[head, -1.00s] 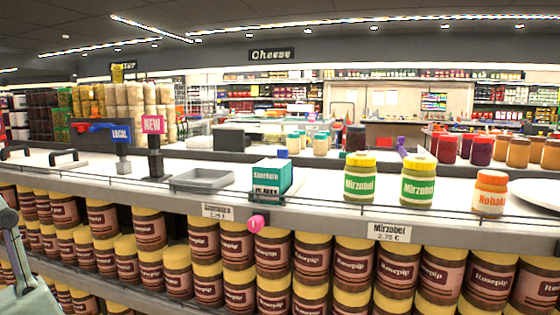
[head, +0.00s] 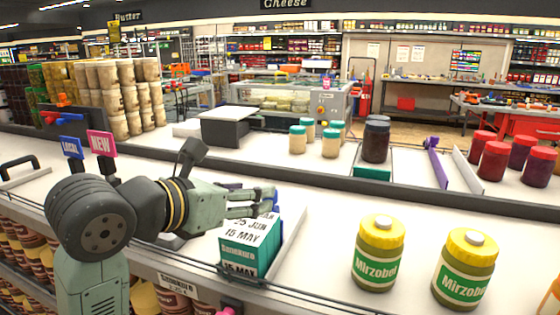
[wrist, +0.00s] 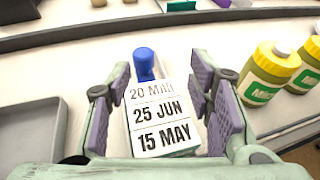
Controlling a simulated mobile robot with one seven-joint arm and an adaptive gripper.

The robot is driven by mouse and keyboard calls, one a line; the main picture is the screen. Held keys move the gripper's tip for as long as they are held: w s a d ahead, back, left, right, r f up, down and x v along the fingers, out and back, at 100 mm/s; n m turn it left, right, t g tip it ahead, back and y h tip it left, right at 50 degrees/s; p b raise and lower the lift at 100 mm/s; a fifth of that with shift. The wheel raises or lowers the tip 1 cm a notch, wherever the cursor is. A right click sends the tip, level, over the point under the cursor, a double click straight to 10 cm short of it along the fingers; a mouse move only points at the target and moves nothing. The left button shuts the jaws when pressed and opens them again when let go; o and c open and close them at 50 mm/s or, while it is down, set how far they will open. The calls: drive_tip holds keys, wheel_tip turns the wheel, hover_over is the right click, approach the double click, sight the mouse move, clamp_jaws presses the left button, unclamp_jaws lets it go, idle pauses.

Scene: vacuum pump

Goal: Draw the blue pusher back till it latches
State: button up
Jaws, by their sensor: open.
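The blue pusher (wrist: 144,62) shows in the wrist view as a rounded blue piece behind a row of teal cartons (wrist: 160,115). The cartons' tops read 20 May, 25 Jun and 15 May. In the head view the cartons (head: 238,262) stand at the shelf front, and my fingers mostly hide the pusher. My gripper (head: 262,202) is open and reaches over the cartons from the left. In the wrist view its fingers (wrist: 158,78) lie left and right of the row, with the pusher ahead between the tips. I cannot tell whether they touch anything.
Yellow-lidded Mirzobel jars (head: 379,254) stand right of the cartons. A grey tray (wrist: 28,135) lies to the left. Behind the lane is a dark ledge (head: 410,198), with a purple divider (head: 436,163) and a dark jar (head: 376,142) beyond. The shelf between cartons and jars is clear.

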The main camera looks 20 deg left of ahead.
drive_tip(key=shift+w+a+f+y, duration=0.15)
drive_tip(key=shift+w+a+y, duration=0.1)
drive_tip(key=shift+a, duration=0.15)
drive_tip(key=shift+w+a+f+y, duration=0.15)
drive_tip(key=shift+a+y, duration=0.1)
drive_tip(key=shift+a, duration=0.15)
drive_tip(key=shift+w+a+f+n+g, duration=0.1)
drive_tip(key=shift+w+f+n+g, duration=0.1)
drive_tip(key=shift+n+g, duration=0.1)
drive_tip(key=p+x, duration=0.3)
drive_tip(key=x, duration=0.7)
clamp_jaws()
